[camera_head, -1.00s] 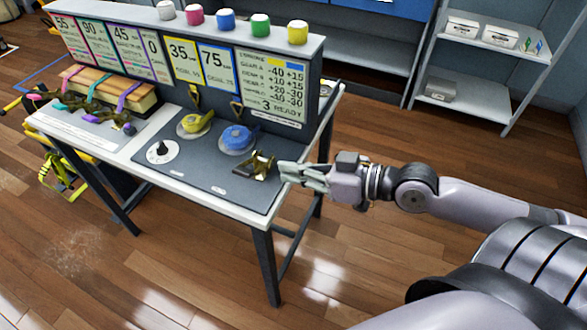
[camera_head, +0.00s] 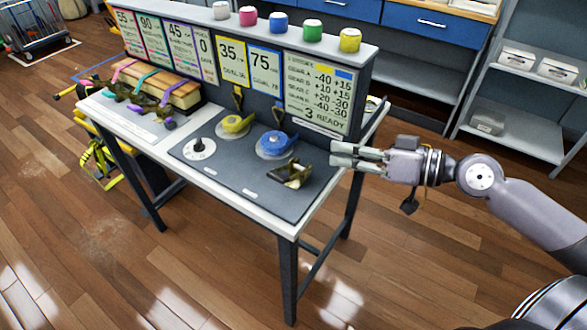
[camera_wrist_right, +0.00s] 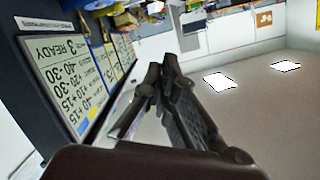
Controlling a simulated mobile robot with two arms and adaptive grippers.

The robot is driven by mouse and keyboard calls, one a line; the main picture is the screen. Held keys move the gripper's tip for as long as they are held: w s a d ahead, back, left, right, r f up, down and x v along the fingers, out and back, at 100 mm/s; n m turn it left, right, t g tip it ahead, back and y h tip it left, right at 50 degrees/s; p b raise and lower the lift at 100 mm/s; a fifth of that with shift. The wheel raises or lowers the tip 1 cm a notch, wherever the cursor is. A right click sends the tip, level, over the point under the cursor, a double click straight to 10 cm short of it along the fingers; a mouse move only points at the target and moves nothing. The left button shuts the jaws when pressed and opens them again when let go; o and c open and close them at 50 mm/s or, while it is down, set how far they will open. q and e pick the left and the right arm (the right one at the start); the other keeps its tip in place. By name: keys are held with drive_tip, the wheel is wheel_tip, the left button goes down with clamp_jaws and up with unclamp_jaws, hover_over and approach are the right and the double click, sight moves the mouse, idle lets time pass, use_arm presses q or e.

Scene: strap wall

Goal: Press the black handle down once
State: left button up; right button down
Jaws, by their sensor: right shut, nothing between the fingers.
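A small brass-and-black ratchet device (camera_head: 290,176) sits at the right end of the dark panel on the bench. Its dark lever part is the likeliest black handle, but it is too small for me to tell its angle. My right gripper (camera_head: 333,154) is shut and empty. In the head view it is up and to the right of the device, with a visible gap between them. In the right wrist view the closed fingers (camera_wrist_right: 168,75) point toward the room, beside the sign board, and the device does not show. My left gripper is not in view.
A sign board (camera_head: 318,92) rises behind. Strapped wooden blocks (camera_head: 185,97) lie at left. Floor is clear in front.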

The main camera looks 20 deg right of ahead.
sight(278, 177)
drive_tip(key=shift+d+r, duration=0.1)
drive_tip(key=shift+r, duration=0.15)
drive_tip(key=shift+w, duration=0.1)
drive_tip(key=w+a+f+p, duration=0.5)
drive_tip(key=a, duration=0.3)
drive_tip(key=shift+w+a+f, duration=0.3)
drive_tip(key=shift+f, duration=0.05)
idle(0.4)
